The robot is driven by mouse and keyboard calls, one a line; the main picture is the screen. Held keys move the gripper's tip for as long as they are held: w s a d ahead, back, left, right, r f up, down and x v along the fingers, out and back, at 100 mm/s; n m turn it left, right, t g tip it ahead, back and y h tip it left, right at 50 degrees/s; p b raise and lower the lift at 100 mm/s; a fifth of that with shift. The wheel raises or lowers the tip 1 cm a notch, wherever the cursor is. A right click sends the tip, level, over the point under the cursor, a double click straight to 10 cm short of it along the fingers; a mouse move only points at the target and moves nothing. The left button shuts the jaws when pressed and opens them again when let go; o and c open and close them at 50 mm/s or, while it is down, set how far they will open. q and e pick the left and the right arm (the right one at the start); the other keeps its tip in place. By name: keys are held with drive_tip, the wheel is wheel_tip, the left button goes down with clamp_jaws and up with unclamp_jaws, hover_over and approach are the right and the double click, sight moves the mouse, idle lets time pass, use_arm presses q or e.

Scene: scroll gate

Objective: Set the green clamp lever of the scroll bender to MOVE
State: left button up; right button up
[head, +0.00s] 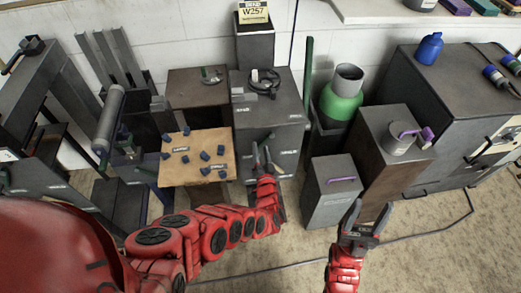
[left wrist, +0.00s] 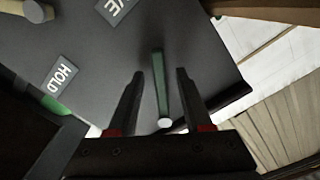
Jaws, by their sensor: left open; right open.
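In the left wrist view a dark green bar, which looks like the clamp lever (left wrist: 158,80), has a pale round end and stands out from a dark grey panel (left wrist: 95,60). A HOLD label (left wrist: 63,78) and a partly cut-off label ending in "VE" (left wrist: 115,8) are on this panel. My left gripper (left wrist: 158,85) is open, with one finger on each side of the lever; contact is not clear. In the head view my left gripper (head: 264,156) is at the front of the dark cabinet (head: 268,110).
A wooden board with several blue pieces (head: 198,180) is left of my left gripper. A grey box with a purple handle (head: 333,205) and a brown block (head: 385,150) stand to the right. A green cylinder (head: 341,100) stands behind them. Open floor lies in front.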

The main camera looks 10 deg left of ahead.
use_arm(q)
drive_tip(key=v, duration=1.7)
drive_tip(key=shift+p, duration=0.35)
